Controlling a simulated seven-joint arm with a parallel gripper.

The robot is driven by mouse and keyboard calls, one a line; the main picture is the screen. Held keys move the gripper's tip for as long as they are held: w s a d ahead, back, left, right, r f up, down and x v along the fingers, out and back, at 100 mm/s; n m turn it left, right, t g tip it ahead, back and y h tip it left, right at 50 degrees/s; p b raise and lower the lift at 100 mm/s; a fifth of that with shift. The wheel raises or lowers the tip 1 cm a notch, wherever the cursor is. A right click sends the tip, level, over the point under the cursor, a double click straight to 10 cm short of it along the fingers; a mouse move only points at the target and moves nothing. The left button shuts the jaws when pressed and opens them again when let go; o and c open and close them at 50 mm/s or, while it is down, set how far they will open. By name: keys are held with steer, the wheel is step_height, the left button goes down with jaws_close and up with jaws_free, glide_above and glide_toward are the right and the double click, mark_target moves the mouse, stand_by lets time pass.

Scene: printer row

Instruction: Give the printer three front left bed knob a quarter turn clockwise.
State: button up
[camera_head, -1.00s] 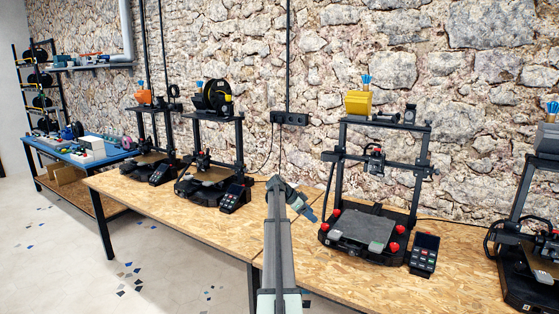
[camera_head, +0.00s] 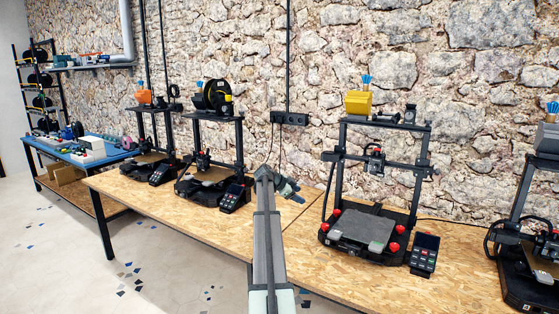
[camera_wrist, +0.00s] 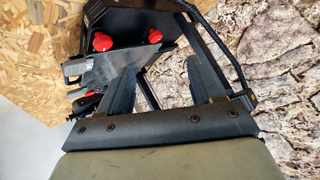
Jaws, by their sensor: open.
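Printer three, which I take to be the black printer (camera_head: 340,170) with red knobs, stands right of centre in the head view. Its front left bed knob (camera_head: 325,228) is red and sits at the left front corner of the grey bed (camera_head: 366,230). My gripper (camera_head: 301,199) is left of this printer, above the table, apart from the knob. In the wrist view my gripper (camera_wrist: 165,76) shows two spread fingers with nothing held. Red knobs (camera_wrist: 103,41) (camera_wrist: 154,35) show beyond the fingers; I cannot tell which corners they belong to.
A control panel (camera_head: 425,254) stands right of the printer's bed. Two more printers (camera_head: 212,182) (camera_head: 150,160) stand to the left, and another (camera_head: 530,260) at the right edge. The wooden table (camera_head: 160,208) has bare room left of printer three. A stone wall (camera_head: 465,130) is behind.

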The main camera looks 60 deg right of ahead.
steer(key=w+d+r+n+t+h, duration=0.2)
steer(key=w+r+n+t+h, duration=0.1)
steer(key=w+r, duration=0.3)
steer(key=w+d+r+n+t+h, duration=0.2)
steer(key=w+d+r+t+h, duration=0.1)
steer(key=w+r+t+h, duration=0.2)
steer(key=shift+w+d+r+n+t, duration=0.15)
steer(key=shift+w+r+n+t, duration=0.25)
steer(key=shift+w+r+t, duration=0.3)
steer(key=shift+s, duration=0.1)
